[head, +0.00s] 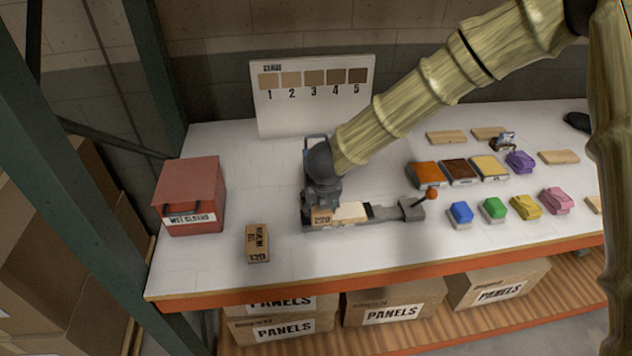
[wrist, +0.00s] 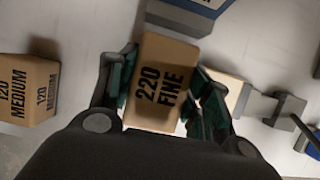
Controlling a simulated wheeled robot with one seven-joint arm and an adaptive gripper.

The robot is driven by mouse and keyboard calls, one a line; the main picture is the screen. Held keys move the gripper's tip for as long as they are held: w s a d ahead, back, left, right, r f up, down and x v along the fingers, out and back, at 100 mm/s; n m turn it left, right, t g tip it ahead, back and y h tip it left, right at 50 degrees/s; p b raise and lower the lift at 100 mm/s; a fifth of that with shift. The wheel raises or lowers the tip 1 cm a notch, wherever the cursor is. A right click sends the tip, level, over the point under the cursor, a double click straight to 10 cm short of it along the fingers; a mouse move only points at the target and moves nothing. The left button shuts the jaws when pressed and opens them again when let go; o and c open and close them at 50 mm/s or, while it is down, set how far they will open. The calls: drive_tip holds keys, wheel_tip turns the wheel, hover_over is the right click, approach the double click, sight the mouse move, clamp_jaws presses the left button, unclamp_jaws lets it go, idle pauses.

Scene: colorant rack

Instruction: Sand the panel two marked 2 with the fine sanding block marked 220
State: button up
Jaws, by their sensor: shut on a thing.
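My gripper (head: 322,208) points down and is shut on the tan sanding block (head: 322,217); in the wrist view the block (wrist: 160,85) reads "220 FINE" between the green-lined fingers. A pale wood panel (head: 352,211) lies in a grey clamp (head: 385,213) with an orange-knobbed lever. The block is at the panel's left end; I cannot tell whether they touch. My gripper and the block hide part of the panel, and no number shows on it. In the wrist view the panel (wrist: 238,95) shows only partly, right of the fingers.
A "MEDIUM 120" block (head: 258,243) stands left of the clamp. A red "WET CLOTHS" box (head: 190,195) is further left. A stage sign (head: 313,95) stands behind. Colored pads (head: 494,208), paint trays (head: 457,172) and loose wood pieces (head: 558,157) sit on the right.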

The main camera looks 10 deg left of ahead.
drive_tip(key=r, duration=0.1)
drive_tip(key=r+p, duration=0.1)
drive_tip(key=shift+a+r+p, duration=0.2)
drive_tip(key=shift+r+p, duration=0.1)
drive_tip(key=shift+r, duration=0.05)
drive_tip(key=shift+d+r+p, duration=0.15)
drive_tip(key=shift+r+p, duration=0.45)
drive_tip(key=shift+r, duration=0.1)
drive_tip(key=shift+r+p, duration=1.5)
drive_tip(key=shift+r, duration=0.5)
